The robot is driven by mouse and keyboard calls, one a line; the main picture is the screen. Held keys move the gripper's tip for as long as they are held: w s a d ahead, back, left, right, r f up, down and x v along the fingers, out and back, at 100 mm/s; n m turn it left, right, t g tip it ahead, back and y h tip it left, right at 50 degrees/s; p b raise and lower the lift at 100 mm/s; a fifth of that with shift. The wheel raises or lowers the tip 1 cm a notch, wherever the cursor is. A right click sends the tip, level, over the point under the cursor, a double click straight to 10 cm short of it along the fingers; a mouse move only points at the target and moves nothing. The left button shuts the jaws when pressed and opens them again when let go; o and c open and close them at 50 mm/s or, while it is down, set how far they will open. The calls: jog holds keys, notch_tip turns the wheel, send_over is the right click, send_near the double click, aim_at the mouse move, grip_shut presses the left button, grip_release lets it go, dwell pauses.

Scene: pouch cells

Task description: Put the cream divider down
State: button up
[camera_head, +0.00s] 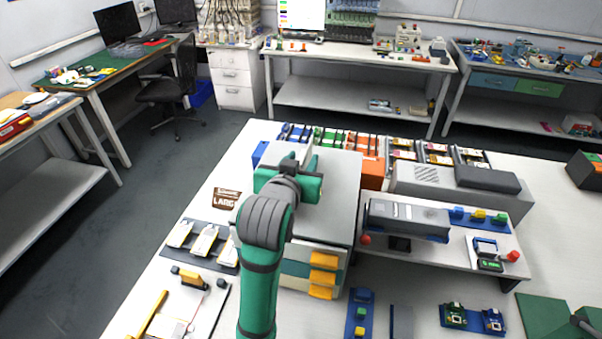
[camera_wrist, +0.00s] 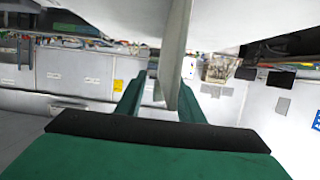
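The cream divider (camera_wrist: 174,50) is a thin pale plate seen nearly edge-on in the wrist view. It stands between the two green fingers of my gripper (camera_wrist: 163,97), which appears shut on it. In the head view my gripper (camera_head: 300,168) is over the pale top of a drawer cabinet (camera_head: 338,190). A pale upright edge beside the fingers there looks like the divider (camera_head: 304,145), mostly hidden by my gripper. I cannot tell whether its lower edge touches anything.
Blue, green and orange bins (camera_head: 330,138) stand behind the cabinet. A grey raised shelf (camera_head: 440,240) with devices is on the right. A dark mat (camera_head: 207,258) with pale pouches lies at left, near a brown LARGE label (camera_head: 226,199). Yellow drawer handles (camera_head: 323,276) stick out in front.

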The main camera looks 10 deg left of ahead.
jog(key=shift+x, duration=1.9)
jog(key=shift+r, duration=0.15)
grip_shut()
jog(key=shift+r, duration=0.1)
